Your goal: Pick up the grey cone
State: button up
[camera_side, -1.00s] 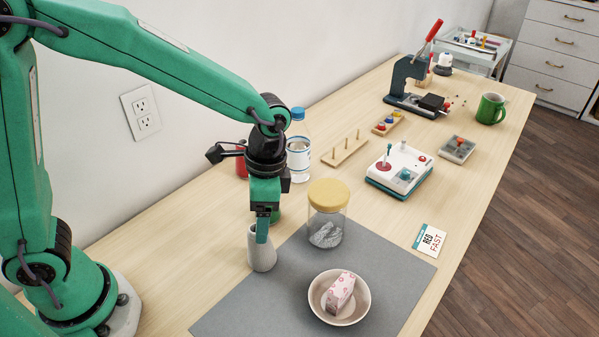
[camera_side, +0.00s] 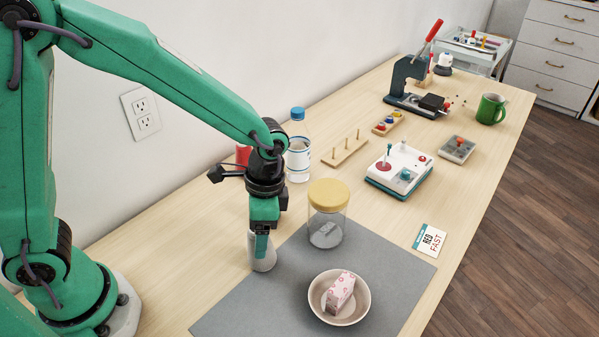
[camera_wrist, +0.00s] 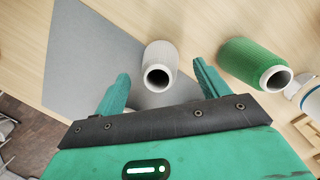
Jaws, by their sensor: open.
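The grey cone (camera_side: 264,266) is a pale, tapered, upright spool at the left edge of the grey mat, partly hidden by my gripper in the side view. In the wrist view the grey cone (camera_wrist: 160,55) shows its dark top hole and sits between the two fingers. My gripper (camera_side: 261,252) points down at the cone, its visible finger overlapping the cone's upper part in the side view. In the wrist view my gripper (camera_wrist: 162,78) is open, with a finger on each side of the cone and a visible gap on both sides.
A green cone (camera_wrist: 243,58) stands close outside the right finger in the wrist view. A yellow-lidded jar (camera_side: 327,200), a bowl (camera_side: 316,302) with a patterned block (camera_side: 341,291), and a water bottle (camera_side: 299,160) are nearby. The grey mat (camera_side: 250,308) is bare at front left.

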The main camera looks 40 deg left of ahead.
jog(key=shift+s+a+f, duration=0.1)
jog(key=shift+s+f, duration=0.1)
jog(key=shift+f, duration=0.8)
jog(key=shift+s+f, duration=0.15)
jog(key=shift+f, duration=0.8)
jog(key=shift+c, duration=0.4)
jog(key=c, duration=1)
